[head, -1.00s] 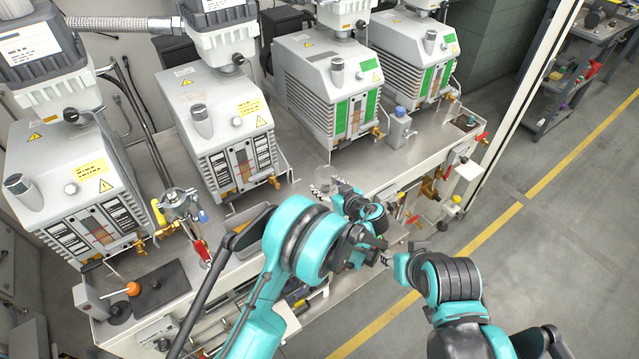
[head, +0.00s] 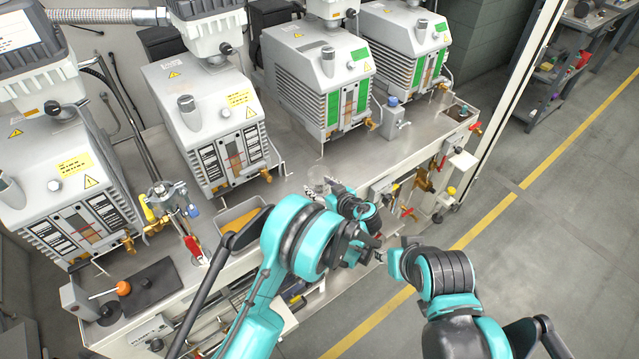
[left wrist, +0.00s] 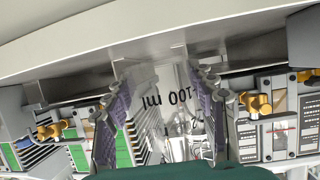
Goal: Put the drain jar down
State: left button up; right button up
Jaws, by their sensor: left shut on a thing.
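The drain jar (left wrist: 172,105) is clear, with black "100 ml" lettering, and stands between my left gripper's fingers in the left wrist view. My left gripper (left wrist: 163,118) is shut on it, one grey-purple finger on each side. In the head view the left gripper (head: 322,188) is at the front part of the metal bench (head: 295,165), in front of the third pump, and the jar is only a faint clear shape there. I cannot tell whether its base touches the bench. My right gripper (head: 380,256) is in front of the bench, partly hidden, and its jaws are unclear.
Several grey vacuum pumps (head: 205,120) stand in a row along the bench. A tray (head: 240,217) and a valve fitting with a red handle (head: 193,246) lie left of my left arm. A small grey box (head: 392,118) stands to the right. Bare bench shows between the pumps.

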aim_at(314, 168)
pick_arm(q)
jog(key=shift+f, duration=0.5)
jog(key=shift+f, duration=0.1)
jog(key=shift+f, duration=0.65)
jog(key=shift+f, duration=0.25)
jog(key=o, duration=1.6)
jog(key=shift+c, duration=0.2)
notch_tip(314, 168, up, 10)
